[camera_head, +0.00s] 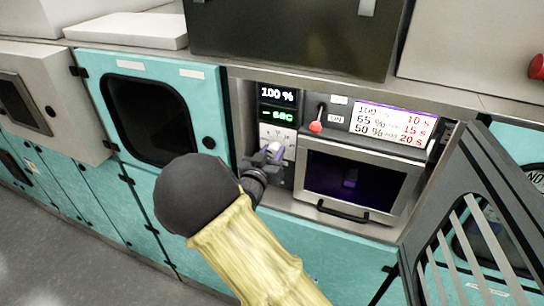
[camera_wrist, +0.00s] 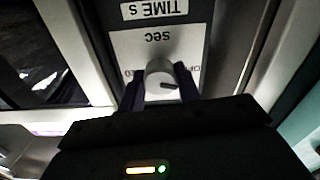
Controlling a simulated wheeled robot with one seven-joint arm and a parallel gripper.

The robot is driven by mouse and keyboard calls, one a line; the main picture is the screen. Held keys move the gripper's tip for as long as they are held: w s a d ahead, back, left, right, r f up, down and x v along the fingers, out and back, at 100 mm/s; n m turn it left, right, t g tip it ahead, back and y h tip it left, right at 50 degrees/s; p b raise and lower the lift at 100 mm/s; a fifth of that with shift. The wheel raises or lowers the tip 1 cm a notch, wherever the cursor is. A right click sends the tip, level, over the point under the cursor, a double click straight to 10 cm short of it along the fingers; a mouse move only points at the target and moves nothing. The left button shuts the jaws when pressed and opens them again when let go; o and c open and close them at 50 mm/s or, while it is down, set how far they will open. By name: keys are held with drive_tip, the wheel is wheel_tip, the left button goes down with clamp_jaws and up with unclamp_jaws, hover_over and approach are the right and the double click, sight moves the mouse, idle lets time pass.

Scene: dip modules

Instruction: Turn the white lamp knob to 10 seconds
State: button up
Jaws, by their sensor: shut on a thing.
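The white knob (camera_wrist: 160,80) sits on a pale panel marked "sec" (camera_wrist: 155,42) in the wrist view, which shows the text upside down.
A red-tipped switch (camera_head: 316,127) stands right of the display. A sign (camera_head: 393,122) lists 100 % with 10 s, 65 % with 15 s and 50 % with 20 s. Below is a dark-windowed chamber (camera_head: 350,185). A grey slatted door (camera_head: 480,220) stands open at right.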

drive_tip(key=shift+a+f+m+b, duration=0.1)
drive_tip(key=shift+f+m+b, duration=0.25)
drive_tip(key=shift+m+b, duration=0.55)
drive_tip(key=m+b, duration=0.4)
drive_tip(key=b, duration=0.3)
drive_tip(key=m+b, duration=0.2)
drive_tip(key=b, duration=0.2)
drive_tip(key=shift+f+m, duration=0.1)
drive_tip(key=shift+m, duration=0.3)
drive_tip(key=m+b, duration=0.3)
drive_tip(key=b, duration=0.2)
drive_tip(key=m+b, duration=0.2)
drive_tip(key=b, duration=0.1)
drive_tip(key=shift+r+m, duration=0.3)
drive_tip(key=shift+m, duration=0.1)
drive_tip(key=o, duration=1)
drive_tip(key=shift+s+r, duration=0.1)
drive_tip(key=shift+c, duration=0.2)
